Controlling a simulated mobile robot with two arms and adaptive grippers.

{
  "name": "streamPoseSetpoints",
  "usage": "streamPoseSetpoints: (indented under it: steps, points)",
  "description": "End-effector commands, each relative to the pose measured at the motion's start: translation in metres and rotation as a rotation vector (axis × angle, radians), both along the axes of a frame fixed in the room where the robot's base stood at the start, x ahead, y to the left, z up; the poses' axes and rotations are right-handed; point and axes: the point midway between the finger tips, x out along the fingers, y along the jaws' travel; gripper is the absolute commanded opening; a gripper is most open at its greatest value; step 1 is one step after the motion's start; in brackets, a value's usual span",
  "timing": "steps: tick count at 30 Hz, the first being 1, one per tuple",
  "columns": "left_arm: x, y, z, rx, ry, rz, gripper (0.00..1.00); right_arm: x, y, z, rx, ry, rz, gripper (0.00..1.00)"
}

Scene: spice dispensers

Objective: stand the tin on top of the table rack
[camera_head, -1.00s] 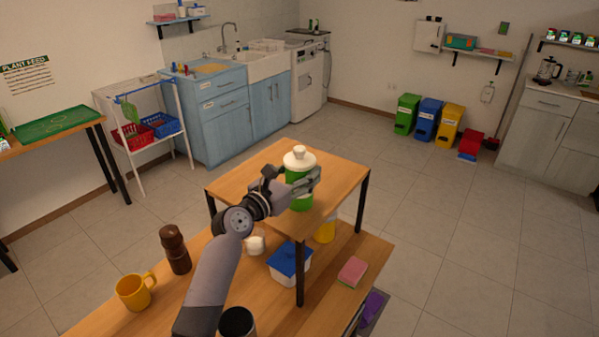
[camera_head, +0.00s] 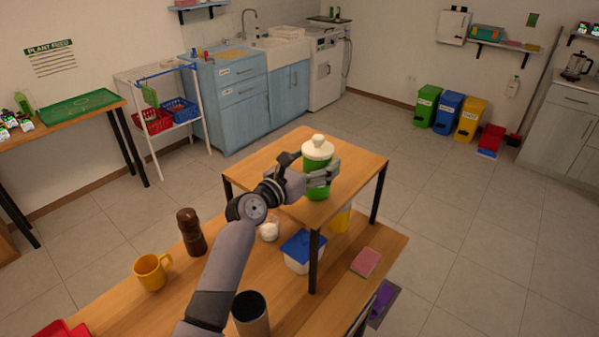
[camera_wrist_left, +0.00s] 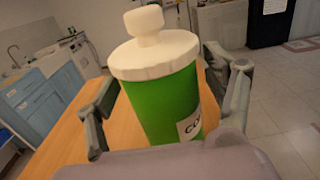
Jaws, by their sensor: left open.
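The tin is green with a white knobbed lid (camera_head: 317,149) and a partly visible label. It stands upright on top of the wooden table rack (camera_head: 270,154), near its front corner. In the left wrist view the tin (camera_wrist_left: 165,100) fills the middle, between the two fingers. My left gripper (camera_head: 312,171) is open around the tin, with a finger on each side. In the left wrist view there is a gap beside the fingers (camera_wrist_left: 168,110). The tin's base is hidden in that view. My right gripper is not in view.
On the table below are a brown grinder (camera_head: 191,232), a yellow mug (camera_head: 151,272), a dark cup (camera_head: 250,314), a blue-lidded tub (camera_head: 301,252) and a pink sponge (camera_head: 366,262). A yellow container (camera_head: 341,219) stands under the rack. The rack top behind the tin is clear.

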Motion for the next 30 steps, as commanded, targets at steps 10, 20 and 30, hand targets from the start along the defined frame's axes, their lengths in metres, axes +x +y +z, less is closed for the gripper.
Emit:
streamPoseSetpoints:
  steps: [10,20,30]
  points:
    - [-0.052,0.038,-0.003,-0.001,0.001,0.002,0.76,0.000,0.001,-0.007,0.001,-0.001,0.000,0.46]
    - [-0.088,0.064,-0.002,0.000,0.001,0.000,0.76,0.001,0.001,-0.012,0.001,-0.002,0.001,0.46]
    - [-0.092,0.066,0.000,0.000,0.001,0.000,0.76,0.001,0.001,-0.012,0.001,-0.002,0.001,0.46]
